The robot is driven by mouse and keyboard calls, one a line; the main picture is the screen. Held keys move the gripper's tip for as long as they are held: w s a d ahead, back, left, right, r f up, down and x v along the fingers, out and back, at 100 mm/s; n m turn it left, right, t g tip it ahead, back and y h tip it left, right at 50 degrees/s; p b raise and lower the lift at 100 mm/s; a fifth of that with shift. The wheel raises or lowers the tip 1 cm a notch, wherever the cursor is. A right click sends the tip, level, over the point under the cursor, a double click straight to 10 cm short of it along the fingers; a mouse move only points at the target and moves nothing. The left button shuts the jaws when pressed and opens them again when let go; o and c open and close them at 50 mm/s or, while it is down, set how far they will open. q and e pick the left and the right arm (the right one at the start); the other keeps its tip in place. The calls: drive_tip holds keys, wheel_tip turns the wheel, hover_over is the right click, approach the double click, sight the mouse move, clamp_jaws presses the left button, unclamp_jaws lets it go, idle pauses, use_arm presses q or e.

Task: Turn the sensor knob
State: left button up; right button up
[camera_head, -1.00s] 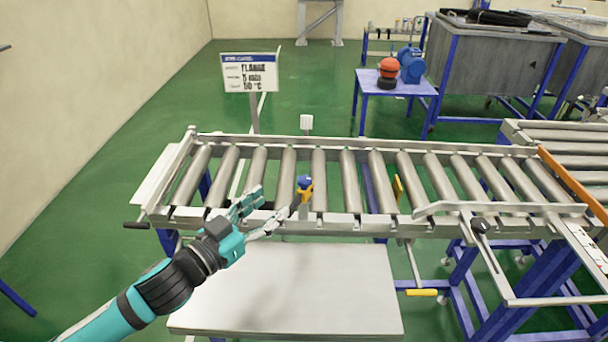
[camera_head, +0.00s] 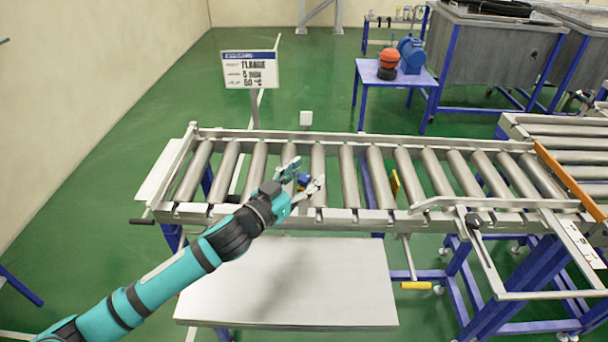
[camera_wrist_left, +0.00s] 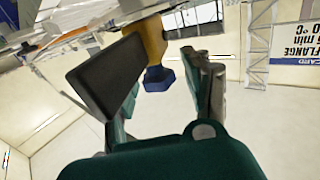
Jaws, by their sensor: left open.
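The sensor has a yellow body and a blue knob (camera_head: 304,180), on the front rail of the roller conveyor. In the left wrist view the blue knob (camera_wrist_left: 158,80) and yellow body (camera_wrist_left: 153,40) show between the two fingers. My left gripper (camera_head: 307,173) is open, with one finger on either side of the knob in the picture. I cannot tell whether the fingers touch it. Part of the sensor is hidden behind the gripper in the head view. My right gripper is not in view.
The roller conveyor (camera_head: 350,214) runs across the middle. A grey platform (camera_head: 300,290) is in front below it. A sign (camera_head: 250,72) stands behind it on the left. A yellow handle (camera_head: 415,286) hangs below the front rail. A second yellow part (camera_head: 395,183) is farther right.

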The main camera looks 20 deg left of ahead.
use_arm(q)
clamp_jaws()
drive_tip(key=shift+w+n+t+y, duration=0.1)
drive_tip(key=shift+n+t+y, duration=0.2)
drive_tip(key=shift+n+y, duration=0.35)
drive_tip(key=shift+f, duration=0.15)
idle(0.9)
unclamp_jaws()
drive_tip(key=v, duration=1.2)
drive_tip(key=shift+d, duration=0.1)
